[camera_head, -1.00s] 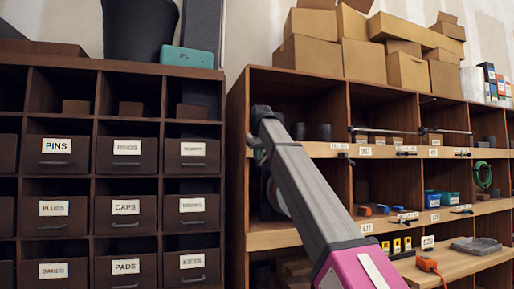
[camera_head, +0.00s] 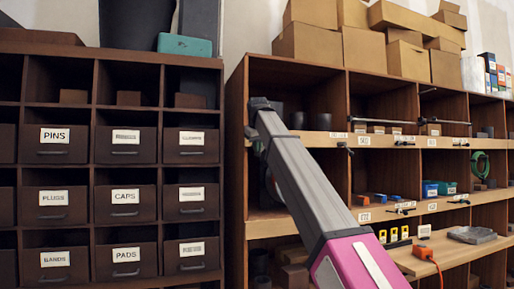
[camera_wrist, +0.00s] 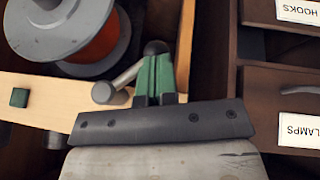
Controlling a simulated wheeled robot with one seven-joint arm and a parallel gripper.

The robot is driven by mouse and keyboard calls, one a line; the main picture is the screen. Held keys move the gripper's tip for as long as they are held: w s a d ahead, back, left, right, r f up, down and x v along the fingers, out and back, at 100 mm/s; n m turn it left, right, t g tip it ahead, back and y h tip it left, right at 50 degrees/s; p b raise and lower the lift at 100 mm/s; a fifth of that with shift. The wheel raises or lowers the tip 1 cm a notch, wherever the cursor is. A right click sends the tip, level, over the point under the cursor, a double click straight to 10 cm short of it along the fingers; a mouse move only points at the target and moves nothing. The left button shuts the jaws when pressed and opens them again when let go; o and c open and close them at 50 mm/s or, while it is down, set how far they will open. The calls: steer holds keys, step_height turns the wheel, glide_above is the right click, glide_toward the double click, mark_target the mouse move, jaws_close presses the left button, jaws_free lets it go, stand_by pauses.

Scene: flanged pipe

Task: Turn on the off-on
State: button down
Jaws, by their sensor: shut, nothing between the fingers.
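My gripper (camera_wrist: 154,78) has short green and black fingers, shut and empty, in the wrist view. A grey rod with a rounded end (camera_wrist: 118,84) lies just left of the fingers; I cannot tell whether they touch it. A small green block (camera_wrist: 19,97) sits on the pale wooden board (camera_wrist: 45,110) further left. No off-on marking is readable, so I cannot tell which part is the switch. In the head view my arm reaches to the left end of the right-hand shelf, and the fingers are too small to make out.
A grey spool with an orange core (camera_wrist: 100,45) lies close beyond the fingers. Dark drawers, including one labelled LAMPS (camera_wrist: 300,130), stand at the right of the wrist view. Cardboard boxes (camera_head: 374,57) top the shelf.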

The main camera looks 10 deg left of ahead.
steer(key=shift+f+h, duration=0.25)
steer(key=shift+h, duration=0.05)
steer(key=f+t+h, duration=0.1)
steer(key=n+t+h, duration=0.1)
steer(key=shift+w+d+f+h, duration=0.15)
steer(key=shift+d+f+h, duration=0.15)
steer(key=shift+d+f, duration=0.1)
steer(key=w+d+f+n+t+h, duration=0.1)
steer(key=w+d+n+t+h, duration=0.2)
steer(key=t+h, duration=0.4)
steer(key=shift+w+d+f+n+t, duration=0.15)
steer(key=shift+d+f+n+t, duration=0.35)
steer(key=shift+d, duration=0.55)
steer(key=shift+d+r, duration=0.1)
